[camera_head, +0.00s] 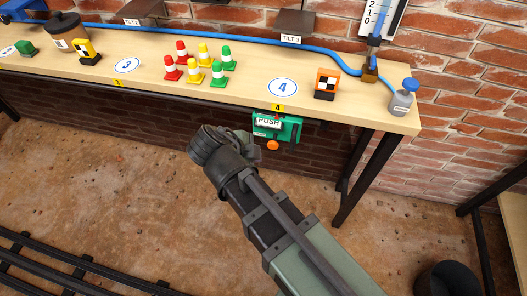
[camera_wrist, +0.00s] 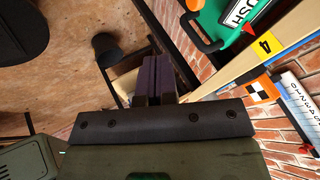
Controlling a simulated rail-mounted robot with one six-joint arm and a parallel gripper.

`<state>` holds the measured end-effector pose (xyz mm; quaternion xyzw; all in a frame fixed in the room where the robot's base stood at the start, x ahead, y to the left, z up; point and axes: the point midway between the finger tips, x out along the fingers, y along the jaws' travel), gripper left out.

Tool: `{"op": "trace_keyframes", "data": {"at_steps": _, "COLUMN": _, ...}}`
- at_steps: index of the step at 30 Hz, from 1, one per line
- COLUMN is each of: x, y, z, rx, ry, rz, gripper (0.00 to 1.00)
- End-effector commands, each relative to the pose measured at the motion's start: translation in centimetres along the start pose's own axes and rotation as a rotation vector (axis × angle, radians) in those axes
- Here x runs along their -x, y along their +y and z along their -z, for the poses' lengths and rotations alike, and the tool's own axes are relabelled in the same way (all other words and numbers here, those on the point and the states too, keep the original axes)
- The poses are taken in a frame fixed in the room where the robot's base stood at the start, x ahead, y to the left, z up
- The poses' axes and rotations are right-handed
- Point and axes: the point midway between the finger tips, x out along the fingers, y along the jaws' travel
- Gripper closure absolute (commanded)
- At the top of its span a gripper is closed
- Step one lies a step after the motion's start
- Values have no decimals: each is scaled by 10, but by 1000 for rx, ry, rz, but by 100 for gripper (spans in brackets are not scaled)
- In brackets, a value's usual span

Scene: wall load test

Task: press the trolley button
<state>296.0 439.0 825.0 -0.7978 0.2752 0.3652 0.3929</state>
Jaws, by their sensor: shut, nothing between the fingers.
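A green box (camera_head: 290,128) with a white PUSH label hangs at the front edge of the bench, below the yellow 4 tag. A round orange knob (camera_head: 272,145) shows at its lower side. In the wrist view the green box (camera_wrist: 212,22) is at the top right, cut off by the frame, with a red pointed part beside its label. My gripper (camera_wrist: 152,65) is shut and empty, its dark fingers together and apart from the box in that view. In the head view my wrist partly hides the gripper, just left of the box. I cannot tell whether it touches anything there.
The wooden bench (camera_head: 340,110) carries red, yellow and green cones (camera_head: 195,66), an orange checkered block (camera_head: 326,84) and a grey bottle (camera_head: 401,103) with a blue top. A dark bench leg (camera_head: 362,180) stands right of the box. Rails (camera_head: 70,270) lie on the floor at lower left.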

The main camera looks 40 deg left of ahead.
Motion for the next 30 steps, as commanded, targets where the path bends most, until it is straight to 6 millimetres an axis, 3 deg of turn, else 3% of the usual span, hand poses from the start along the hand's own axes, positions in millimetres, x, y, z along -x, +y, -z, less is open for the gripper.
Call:
{"op": "trace_keyframes", "data": {"at_steps": 11, "x": -10, "y": 1, "z": -1, "rx": -1, "ry": -1, "rz": -2, "gripper": 100}}
{"op": "trace_keyframes", "data": {"at_steps": 25, "x": -109, "y": 4, "z": -4, "rx": -1, "ry": 0, "rz": -2, "gripper": 100}}
{"op": "trace_keyframes", "data": {"at_steps": 30, "x": -114, "y": -26, "z": -1, "rx": 0, "ry": 0, "rz": -2, "gripper": 100}}
